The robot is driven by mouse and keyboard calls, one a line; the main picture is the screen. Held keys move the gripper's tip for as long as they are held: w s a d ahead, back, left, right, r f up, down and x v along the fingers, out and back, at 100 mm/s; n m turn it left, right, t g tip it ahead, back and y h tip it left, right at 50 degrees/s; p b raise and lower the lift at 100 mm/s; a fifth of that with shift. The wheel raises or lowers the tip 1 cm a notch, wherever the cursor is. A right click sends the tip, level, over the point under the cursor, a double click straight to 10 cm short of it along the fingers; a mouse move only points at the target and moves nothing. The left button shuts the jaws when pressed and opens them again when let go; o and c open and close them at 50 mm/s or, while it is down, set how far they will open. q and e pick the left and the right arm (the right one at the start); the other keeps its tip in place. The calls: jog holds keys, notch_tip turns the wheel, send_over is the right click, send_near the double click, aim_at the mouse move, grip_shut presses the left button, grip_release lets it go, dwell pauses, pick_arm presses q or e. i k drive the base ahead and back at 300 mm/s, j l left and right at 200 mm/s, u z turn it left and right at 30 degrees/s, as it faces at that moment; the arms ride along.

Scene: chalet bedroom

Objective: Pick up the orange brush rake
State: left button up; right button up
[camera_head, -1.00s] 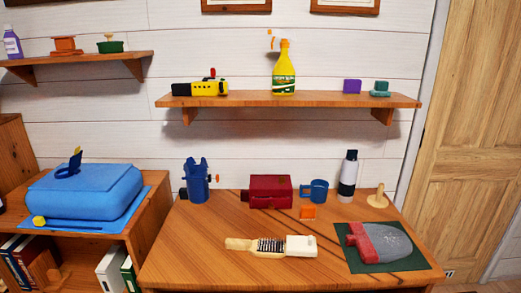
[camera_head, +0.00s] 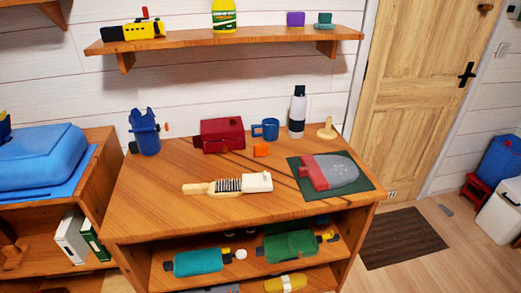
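I cannot clearly make out an orange brush rake. A small orange block-like thing (camera_head: 261,150) stands on the wooden table, in front of the blue mug; its exact kind is too small to tell. A pale wooden brush with dark bristles and a white end (camera_head: 226,186) lies at the table's front. A thin dark line, perhaps a stick or seam, crosses the tabletop near the orange thing. Neither of my grippers is in view.
The wooden table (camera_head: 165,195) also holds a blue device (camera_head: 146,135), red box (camera_head: 222,134), blue mug (camera_head: 266,129), bottle (camera_head: 297,112) and grey-red tool (camera_head: 335,172) on a green mat. A shelf (camera_head: 215,41) hangs above. Floor at right is open around a dark mat (camera_head: 400,238).

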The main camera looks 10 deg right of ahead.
aim_at(259, 150)
jog(key=i+l+u, duration=0.2)
jog(key=l+u, duration=0.15)
jog(key=i+l+u, duration=0.2)
jog(key=l+u, duration=0.15)
